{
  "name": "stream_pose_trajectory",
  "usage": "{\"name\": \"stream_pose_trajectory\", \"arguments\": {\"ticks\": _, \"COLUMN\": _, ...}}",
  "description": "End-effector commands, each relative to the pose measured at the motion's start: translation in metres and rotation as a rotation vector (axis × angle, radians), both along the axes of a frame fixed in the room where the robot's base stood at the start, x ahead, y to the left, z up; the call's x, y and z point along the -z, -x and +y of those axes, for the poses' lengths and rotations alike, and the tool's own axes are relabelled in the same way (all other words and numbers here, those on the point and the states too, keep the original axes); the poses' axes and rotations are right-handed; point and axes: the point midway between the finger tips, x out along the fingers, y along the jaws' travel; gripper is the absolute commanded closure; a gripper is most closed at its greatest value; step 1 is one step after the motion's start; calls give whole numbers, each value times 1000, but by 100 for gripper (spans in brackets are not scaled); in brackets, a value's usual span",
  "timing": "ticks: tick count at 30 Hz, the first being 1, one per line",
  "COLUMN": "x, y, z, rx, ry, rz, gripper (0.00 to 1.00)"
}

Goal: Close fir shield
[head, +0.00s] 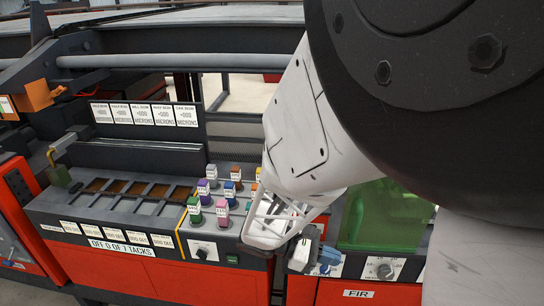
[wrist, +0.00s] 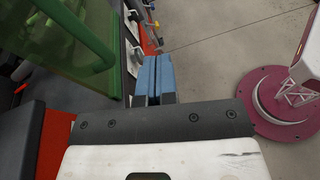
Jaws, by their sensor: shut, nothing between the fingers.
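The fir shield (head: 385,215) is a see-through green panel above the red front labelled FIR, right of centre in the head view. My arm covers part of it, and I cannot tell how far it is open. In the wrist view the green shield (wrist: 68,45) fills the upper left. My gripper (head: 328,258) is in front of the panel, low and left of the shield in the head view. Its blue fingers (wrist: 154,76) are together and empty, to the right of the shield and apart from it in the wrist view.
A console with coloured labelled blocks (head: 222,190) and dark slots (head: 130,190) lies to the left. A dial (head: 384,270) sits on the panel below the shield. Grey floor (wrist: 210,60) is open to the fingers' right in the wrist view.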

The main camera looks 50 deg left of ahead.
Motion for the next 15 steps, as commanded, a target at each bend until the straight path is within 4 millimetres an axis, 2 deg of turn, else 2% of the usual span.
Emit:
{"name": "stream_pose_trajectory", "arguments": {"ticks": 1, "x": -3, "y": 9, "z": 16, "rx": -50, "ry": 34, "rz": -7, "gripper": 100}}
{"name": "stream_pose_trajectory", "arguments": {"ticks": 6, "x": -17, "y": 32, "z": 57, "rx": -184, "ry": 154, "rz": -37, "gripper": 100}}
{"name": "stream_pose_trajectory", "arguments": {"ticks": 10, "x": -26, "y": 47, "z": 80, "rx": -256, "ry": 221, "rz": -61, "gripper": 100}}
{"name": "stream_pose_trajectory", "arguments": {"ticks": 15, "x": -32, "y": 59, "z": 96, "rx": -300, "ry": 270, "rz": -80, "gripper": 100}}
